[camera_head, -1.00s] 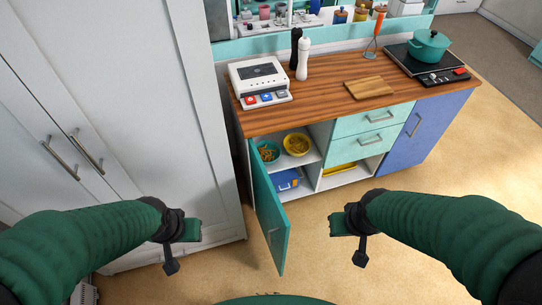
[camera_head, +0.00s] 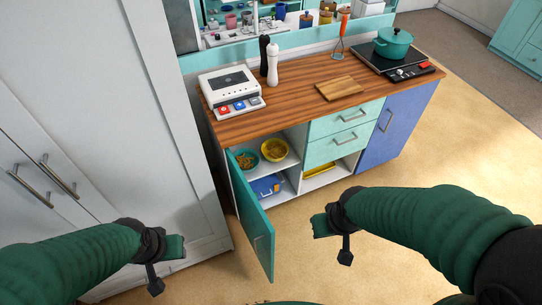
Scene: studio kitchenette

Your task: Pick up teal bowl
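The teal bowl (camera_head: 237,161) sits on the upper shelf inside the open cabinet, at its left side, with orange-yellow food in it. A yellow bowl (camera_head: 275,150) stands to its right on the same shelf. The teal cabinet door (camera_head: 252,218) stands open toward me and hides a little of the bowl's left side. My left gripper (camera_head: 176,247) is in front of the white wardrobe, left of the door, apart from everything. My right gripper (camera_head: 320,225) is over the floor, right of the door, and holds nothing that I can see. The finger gaps do not show clearly.
A blue container (camera_head: 266,187) is on the lower shelf. The wooden counter (camera_head: 290,101) above carries a white appliance (camera_head: 230,92), two mills, a cutting board (camera_head: 339,88) and a teal pot (camera_head: 393,42). The white wardrobe (camera_head: 120,130) borders the left. The floor (camera_head: 420,160) at right is clear.

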